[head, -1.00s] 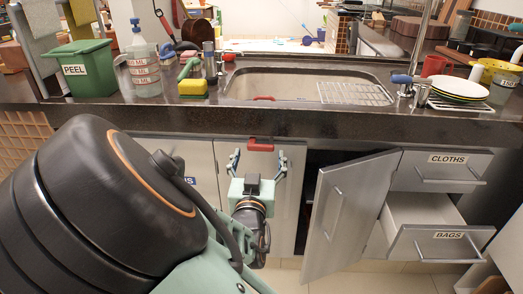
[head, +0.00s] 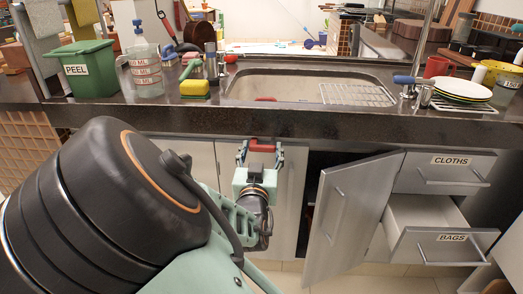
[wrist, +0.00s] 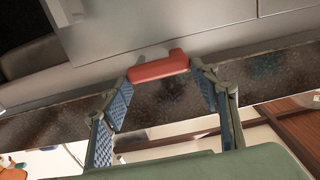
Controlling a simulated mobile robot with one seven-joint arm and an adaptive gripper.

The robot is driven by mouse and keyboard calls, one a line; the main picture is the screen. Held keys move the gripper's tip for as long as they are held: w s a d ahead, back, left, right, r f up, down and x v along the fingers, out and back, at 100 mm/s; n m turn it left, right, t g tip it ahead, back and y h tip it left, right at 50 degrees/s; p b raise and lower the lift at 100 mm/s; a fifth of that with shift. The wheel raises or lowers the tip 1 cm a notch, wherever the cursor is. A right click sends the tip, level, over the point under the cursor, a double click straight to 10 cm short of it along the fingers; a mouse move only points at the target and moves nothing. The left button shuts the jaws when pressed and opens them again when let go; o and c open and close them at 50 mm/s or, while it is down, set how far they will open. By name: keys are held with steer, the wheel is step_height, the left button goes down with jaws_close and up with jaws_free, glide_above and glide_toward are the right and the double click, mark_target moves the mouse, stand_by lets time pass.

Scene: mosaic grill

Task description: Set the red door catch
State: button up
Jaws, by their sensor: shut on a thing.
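The red door catch (head: 262,145) is a short red bar at the top of the cabinet front, just under the dark worktop edge. It also shows in the wrist view (wrist: 158,67), lying across the space between the fingertips. My gripper (head: 260,150) is at the catch, one finger at each end of it, shut on it. In the wrist view my gripper (wrist: 162,80) has its blue pads close against both ends of the bar. The grey cabinet door (head: 289,190) below is closed, partly hidden by my gripper and wrist.
A cabinet door (head: 345,215) stands open to the right. The BAGS drawer (head: 440,247) is pulled out below the CLOTHS drawer (head: 443,175). The worktop edge (head: 330,122) overhangs my gripper. The sink (head: 290,88) is above, with a small red piece (head: 265,99) at its front.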

steer(key=shift+n+p, duration=0.3)
steer(key=n+p, duration=0.2)
steer(key=shift+f+n, duration=0.3)
steer(key=shift+d+f+n+p, duration=0.45)
steer(key=shift+n+p, duration=0.8)
steer(key=shift+n, duration=1.2)
steer(key=shift+d+f+n+p, duration=0.1)
steer(key=shift+f+n+p, duration=0.5)
steer(key=shift+n+p, duration=1.25)
steer(key=shift+d+f+n+p, duration=0.3)
steer(key=shift+f+n+p, duration=0.3)
steer(key=shift+n, duration=2.4)
steer(key=o, duration=1.2)
steer(key=shift+c, duration=0.2)
